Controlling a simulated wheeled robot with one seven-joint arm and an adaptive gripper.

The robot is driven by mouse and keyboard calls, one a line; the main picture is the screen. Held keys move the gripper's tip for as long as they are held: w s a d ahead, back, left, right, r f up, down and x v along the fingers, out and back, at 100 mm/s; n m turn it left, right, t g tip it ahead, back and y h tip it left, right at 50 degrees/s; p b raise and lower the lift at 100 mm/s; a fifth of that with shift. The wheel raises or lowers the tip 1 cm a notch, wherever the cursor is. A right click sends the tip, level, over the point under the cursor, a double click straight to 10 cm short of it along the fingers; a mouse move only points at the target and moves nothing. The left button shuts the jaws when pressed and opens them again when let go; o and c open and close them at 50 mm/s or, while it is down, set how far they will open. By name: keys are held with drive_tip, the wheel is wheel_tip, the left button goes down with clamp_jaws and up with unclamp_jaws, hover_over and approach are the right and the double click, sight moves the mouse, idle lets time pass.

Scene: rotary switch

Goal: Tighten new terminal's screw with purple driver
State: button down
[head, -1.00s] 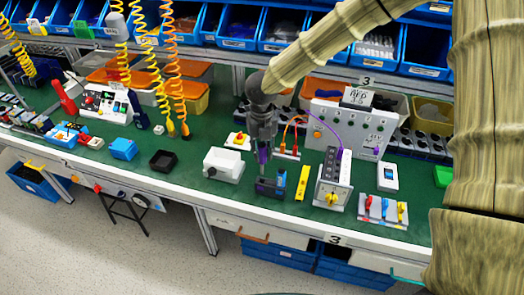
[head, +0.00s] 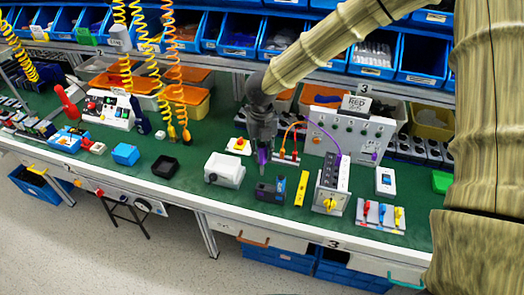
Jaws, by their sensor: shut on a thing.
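My gripper (head: 262,146) points down over the green bench, shut on the purple driver (head: 262,156). The driver hangs roughly upright, its thin shaft pointing down. Its tip appears just behind a dark block with a blue end (head: 279,187), apart from it in the picture; the height gap is hard to judge. To the right stands a grey unit with a yellow rotary knob (head: 330,204). I cannot tell which part is the new terminal, and no terminal screw can be made out at this size.
A white box (head: 225,169) stands left of the dark block, and a yellow bar (head: 301,188) lies right of it. Behind are a grey panel (head: 345,140) with orange and purple leads and a yellow-based red button (head: 239,145). Coiled hoses (head: 170,70) hang to the left.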

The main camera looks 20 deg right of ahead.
sight(262, 144)
drive_tip(key=shift+r+p, duration=1.95)
drive_tip(key=shift+r, duration=0.35)
